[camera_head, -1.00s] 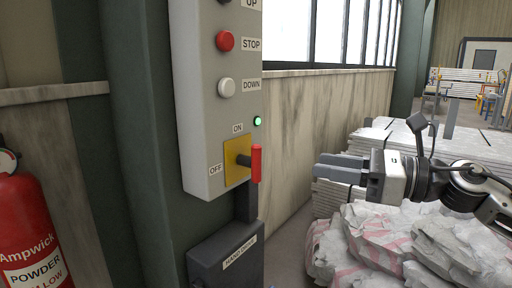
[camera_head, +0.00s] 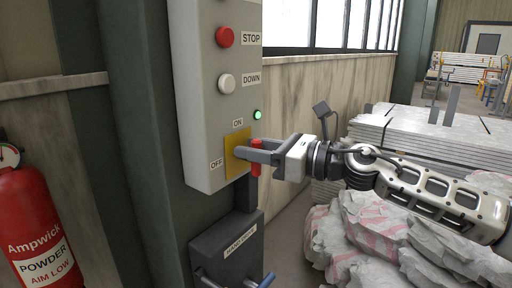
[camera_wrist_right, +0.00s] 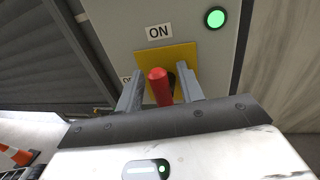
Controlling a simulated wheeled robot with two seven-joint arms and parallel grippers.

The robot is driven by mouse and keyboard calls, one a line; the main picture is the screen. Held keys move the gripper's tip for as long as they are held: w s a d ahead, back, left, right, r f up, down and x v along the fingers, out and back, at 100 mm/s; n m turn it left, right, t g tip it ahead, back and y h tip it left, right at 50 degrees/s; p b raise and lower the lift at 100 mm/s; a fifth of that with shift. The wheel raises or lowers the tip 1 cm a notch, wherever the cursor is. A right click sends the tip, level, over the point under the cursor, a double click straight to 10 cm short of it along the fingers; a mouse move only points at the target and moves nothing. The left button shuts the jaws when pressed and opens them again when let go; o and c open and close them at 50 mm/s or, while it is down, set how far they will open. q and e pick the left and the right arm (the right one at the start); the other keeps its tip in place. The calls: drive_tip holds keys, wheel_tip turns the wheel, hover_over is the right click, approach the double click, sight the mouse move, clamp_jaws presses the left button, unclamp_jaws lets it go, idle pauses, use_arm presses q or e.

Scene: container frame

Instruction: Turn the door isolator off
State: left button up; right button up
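The door isolator is a red handle (camera_head: 256,158) on a yellow plate (camera_head: 236,143) low on a grey control box (camera_head: 205,120). ON is printed above the plate and OFF to its left. A green lamp (camera_head: 257,115) glows beside ON. The handle also shows in the right wrist view (camera_wrist_right: 160,88), between the two fingers. My right gripper (camera_head: 256,153) is at the handle with its fingers apart, one on each side; in the wrist view (camera_wrist_right: 160,92) small gaps seem to show. Part of the handle is hidden behind a finger. My left gripper is not in view.
A dark hand-crank box (camera_head: 228,250) sits below the control box. A red fire extinguisher (camera_head: 32,225) stands at the left.

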clamp_jaws()
